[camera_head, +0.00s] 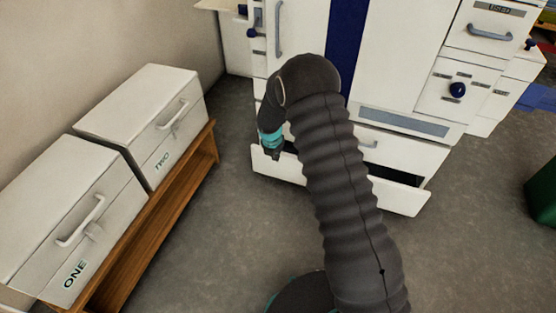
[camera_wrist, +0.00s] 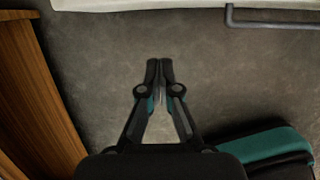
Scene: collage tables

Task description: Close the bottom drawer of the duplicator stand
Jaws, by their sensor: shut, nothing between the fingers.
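The duplicator stand (camera_head: 401,60) is a large white cabinet with a dark blue stripe, at the top middle and right of the head view. Its bottom drawer (camera_head: 401,197) stands pulled out, with a dark gap showing behind its front panel. My arm hides the middle of the drawer. My gripper (camera_head: 272,152) points down near the drawer's left end; whether it touches the drawer I cannot tell. In the wrist view my gripper (camera_wrist: 160,64) is shut and empty above the grey floor. A white edge and a grey bar (camera_wrist: 270,22) show at the top of that view.
Two white boxes marked ONE (camera_head: 72,215) and TWO (camera_head: 150,120) sit on a wooden bench (camera_head: 150,225) at the left. Grey floor (camera_head: 225,220) lies free between bench and stand. A green bin (camera_head: 541,195) is at the right edge.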

